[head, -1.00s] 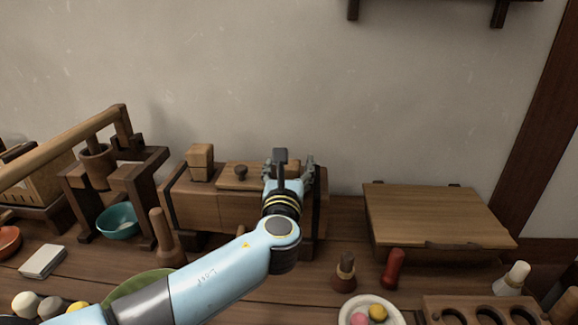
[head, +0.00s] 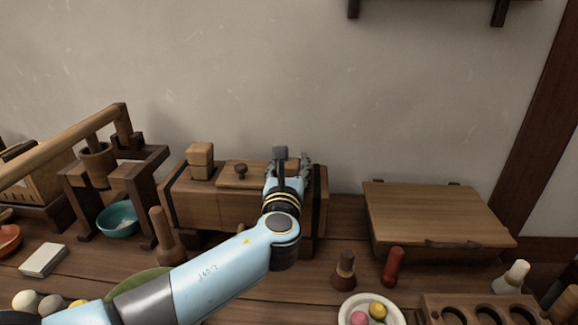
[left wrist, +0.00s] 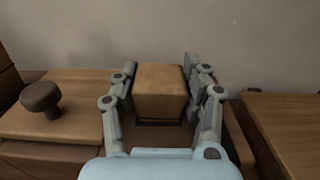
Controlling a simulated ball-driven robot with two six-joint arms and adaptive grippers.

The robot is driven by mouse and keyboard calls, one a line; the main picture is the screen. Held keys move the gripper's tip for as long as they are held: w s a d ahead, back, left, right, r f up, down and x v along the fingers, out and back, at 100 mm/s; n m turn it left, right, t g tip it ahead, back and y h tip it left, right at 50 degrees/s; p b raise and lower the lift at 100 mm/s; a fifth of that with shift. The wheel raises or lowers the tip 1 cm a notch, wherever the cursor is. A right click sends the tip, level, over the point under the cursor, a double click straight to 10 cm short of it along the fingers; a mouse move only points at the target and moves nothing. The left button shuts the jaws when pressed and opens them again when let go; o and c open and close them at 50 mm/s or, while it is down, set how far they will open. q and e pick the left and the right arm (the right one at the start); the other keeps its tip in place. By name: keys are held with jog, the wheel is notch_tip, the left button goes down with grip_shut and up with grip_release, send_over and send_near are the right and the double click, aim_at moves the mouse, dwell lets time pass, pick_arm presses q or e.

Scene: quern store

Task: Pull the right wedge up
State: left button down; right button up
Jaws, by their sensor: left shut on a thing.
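The right wedge (left wrist: 160,88) is a light brown wooden block standing up from the lid end of a long wooden chest (head: 205,212). My left gripper (left wrist: 160,76) has a finger on each side of it and is shut on it. A dark slot shows at the wedge's foot in the left wrist view. The left wedge (head: 200,160), a similar block, stands at the chest's left end. My right gripper is not in view.
A dark round knob (head: 241,169) sits on the chest's lid, left of my gripper. A low wooden box with a sloping lid (head: 430,212) stands to the right. A wooden press with a long beam (head: 70,145) is at the left. The wall behind is bare.

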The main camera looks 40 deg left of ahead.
aim_at(289, 164)
pick_arm(q)
jog(key=shift+w+r+p, duration=0.1)
jog(key=shift+r+p, duration=1.55)
jog(key=shift+r, duration=0.2)
jog(key=shift+f, duration=0.1)
jog(key=c, duration=0.6)
grip_release()
jog(key=shift+c, duration=0.2)
jog(key=shift+s+d+f, duration=0.1)
jog(key=shift+s+d, duration=0.05)
jog(key=shift+s, duration=0.15)
jog(key=v, duration=1.1)
jog(key=shift+d, duration=0.15)
